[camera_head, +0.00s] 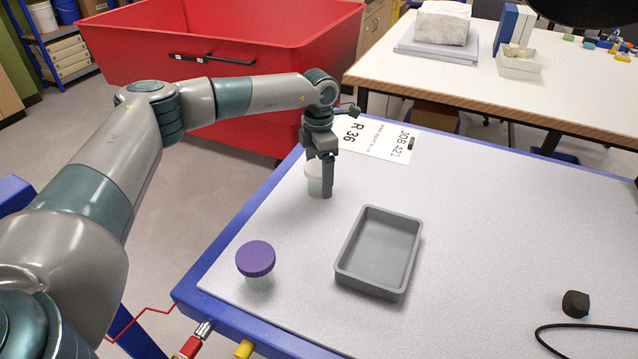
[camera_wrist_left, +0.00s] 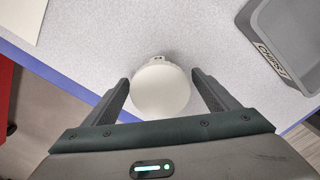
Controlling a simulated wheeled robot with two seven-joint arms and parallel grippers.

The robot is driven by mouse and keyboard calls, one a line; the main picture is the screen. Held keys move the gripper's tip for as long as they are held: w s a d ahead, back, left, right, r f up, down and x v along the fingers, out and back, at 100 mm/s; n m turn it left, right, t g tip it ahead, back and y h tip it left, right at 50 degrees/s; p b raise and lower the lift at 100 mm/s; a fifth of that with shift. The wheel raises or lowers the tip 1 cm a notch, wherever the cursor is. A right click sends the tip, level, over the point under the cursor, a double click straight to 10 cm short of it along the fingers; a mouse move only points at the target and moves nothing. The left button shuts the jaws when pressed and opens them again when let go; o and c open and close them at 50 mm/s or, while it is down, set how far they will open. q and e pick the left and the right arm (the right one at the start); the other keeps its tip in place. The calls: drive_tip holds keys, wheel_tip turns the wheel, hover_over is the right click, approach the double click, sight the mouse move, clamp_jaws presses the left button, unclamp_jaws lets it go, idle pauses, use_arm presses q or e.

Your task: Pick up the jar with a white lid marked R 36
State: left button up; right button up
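A jar with a white lid (camera_head: 313,172) stands upright on the table's pale mat near the far left edge. In the left wrist view its round white lid (camera_wrist_left: 160,92) is seen from above; a bit of its label shows but is too small to read. My left gripper (camera_head: 322,188) points down at the jar, partly hiding it. In the left wrist view the open fingers (camera_wrist_left: 162,92) are on either side of the lid, with a gap on both sides. A card reading R 36 and JOB 421 (camera_head: 379,139) lies just behind. My right gripper is not in view.
A jar with a purple lid (camera_head: 256,259) stands at the near left. A grey tray (camera_head: 372,287), labelled in the left wrist view (camera_wrist_left: 272,60), is right of the jars. A dark lump (camera_head: 575,304) and black cable (camera_head: 570,327) lie right. A red bin (camera_head: 230,85) is behind.

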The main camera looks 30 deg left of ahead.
use_arm(q)
drive_tip(key=c, duration=1)
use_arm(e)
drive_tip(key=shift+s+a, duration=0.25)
use_arm(q)
drive_tip(key=shift+r, duration=0.2)
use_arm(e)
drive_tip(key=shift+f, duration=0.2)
